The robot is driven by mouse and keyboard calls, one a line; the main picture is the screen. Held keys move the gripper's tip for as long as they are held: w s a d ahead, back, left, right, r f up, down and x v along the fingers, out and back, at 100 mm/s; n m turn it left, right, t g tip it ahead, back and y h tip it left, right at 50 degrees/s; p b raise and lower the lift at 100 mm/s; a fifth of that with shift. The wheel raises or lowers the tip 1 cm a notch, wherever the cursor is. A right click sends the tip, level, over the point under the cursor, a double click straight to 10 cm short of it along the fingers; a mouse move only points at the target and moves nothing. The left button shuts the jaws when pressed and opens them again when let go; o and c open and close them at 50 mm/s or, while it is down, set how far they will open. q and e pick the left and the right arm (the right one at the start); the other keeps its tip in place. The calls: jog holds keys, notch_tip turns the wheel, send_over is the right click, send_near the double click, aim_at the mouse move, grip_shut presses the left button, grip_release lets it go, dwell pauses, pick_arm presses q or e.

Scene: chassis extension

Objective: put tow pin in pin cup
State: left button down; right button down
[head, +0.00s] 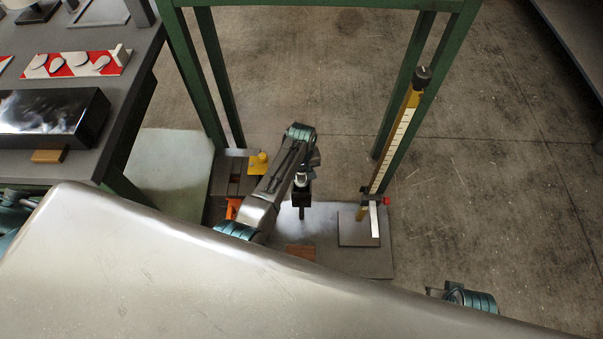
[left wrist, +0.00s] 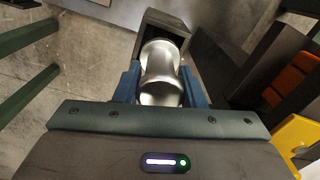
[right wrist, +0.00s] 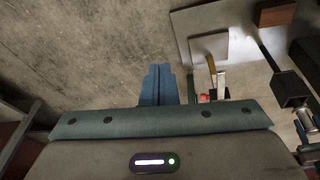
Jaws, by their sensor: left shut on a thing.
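My left gripper (left wrist: 160,88) is shut on the tow pin (left wrist: 160,75), a shiny silver metal piece with a rounded, waisted shape. The pin also shows small in the head view (head: 300,179). A dark square open-topped holder, which looks like the pin cup (left wrist: 154,20), lies just beyond the pin in the left wrist view. The pin overlaps its mouth there; I cannot tell whether its lower end is inside. The holder stands on a thin post in the right wrist view (right wrist: 289,90). My right gripper (right wrist: 157,85) is shut and empty, its blue fingers together, away from the pin.
A yellow scale post (head: 398,138) stands on the grey base plate (head: 345,262), right of the holder. A brown block (head: 300,252), a yellow part (head: 258,163) and an orange part (head: 233,207) are close by. Green frame legs rise behind. Open floor lies right.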

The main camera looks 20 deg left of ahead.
pick_arm(q)
jog(key=shift+w+f, duration=0.1)
jog(key=shift+f, duration=0.1)
pick_arm(e)
jog(key=shift+r, duration=0.3)
pick_arm(q)
jog(key=shift+f, duration=0.1)
jog(key=c, duration=0.9)
grip_release()
pick_arm(e)
jog(key=shift+r, duration=0.1)
pick_arm(q)
notch_tip(320, 180, up, 12)
jog(key=shift+r+p, duration=0.1)
jog(key=shift+p, duration=1.05)
pick_arm(e)
notch_tip(320, 180, down, 8)
jog(key=shift+s+d+r, duration=0.15)
jog(key=shift+s+d, duration=0.2)
jog(key=shift+s, duration=0.1)
